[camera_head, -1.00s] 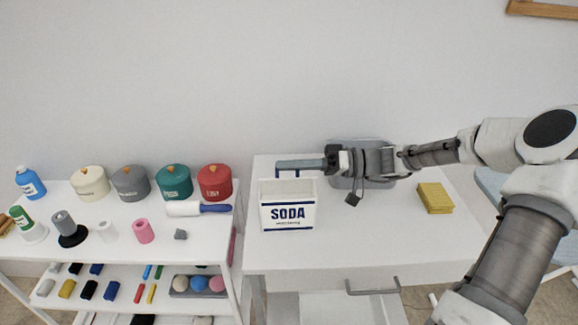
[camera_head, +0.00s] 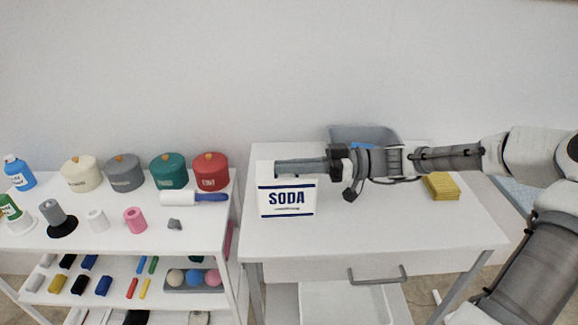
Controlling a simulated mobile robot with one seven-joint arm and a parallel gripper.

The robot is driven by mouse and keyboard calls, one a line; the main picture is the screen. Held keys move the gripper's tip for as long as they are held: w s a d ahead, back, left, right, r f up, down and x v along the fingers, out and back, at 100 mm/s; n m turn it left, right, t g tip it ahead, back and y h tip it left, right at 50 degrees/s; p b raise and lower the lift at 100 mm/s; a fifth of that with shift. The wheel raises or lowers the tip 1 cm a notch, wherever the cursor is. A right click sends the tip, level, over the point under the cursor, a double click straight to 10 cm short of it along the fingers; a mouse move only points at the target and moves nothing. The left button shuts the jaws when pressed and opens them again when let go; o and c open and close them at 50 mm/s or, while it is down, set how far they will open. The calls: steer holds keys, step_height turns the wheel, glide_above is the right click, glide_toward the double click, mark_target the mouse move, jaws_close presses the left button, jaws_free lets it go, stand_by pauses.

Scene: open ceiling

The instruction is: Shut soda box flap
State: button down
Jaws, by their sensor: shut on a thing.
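The white soda box (camera_head: 287,201) stands upright on the white table, with blue "SODA" lettering on its front. My gripper (camera_head: 301,167) points left, with its fingers low across the box's top. The fingers look shut together and are shut on the box's flap, though the grip itself is hard to see. A white part of the box top (camera_head: 265,171) shows just left of the fingertips. The fingers hide most of the flap and the opening, so I cannot tell the flap's exact angle.
A grey bin (camera_head: 363,134) stands behind my gripper, and yellow sponges (camera_head: 441,186) lie to the right. A shelf at left holds several lidded canisters, a blue-handled roller (camera_head: 193,198) and small items. The table front (camera_head: 400,230) is clear above the drawer handle (camera_head: 378,279).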

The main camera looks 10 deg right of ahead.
steer(key=shift+f, duration=0.1)
stand_by(0.3)
steer(key=c, duration=1)
jaws_free()
steer(key=shift+o, duration=0.2)
steer(key=s+d+p, duration=0.3)
steer(key=d, duration=1.4)
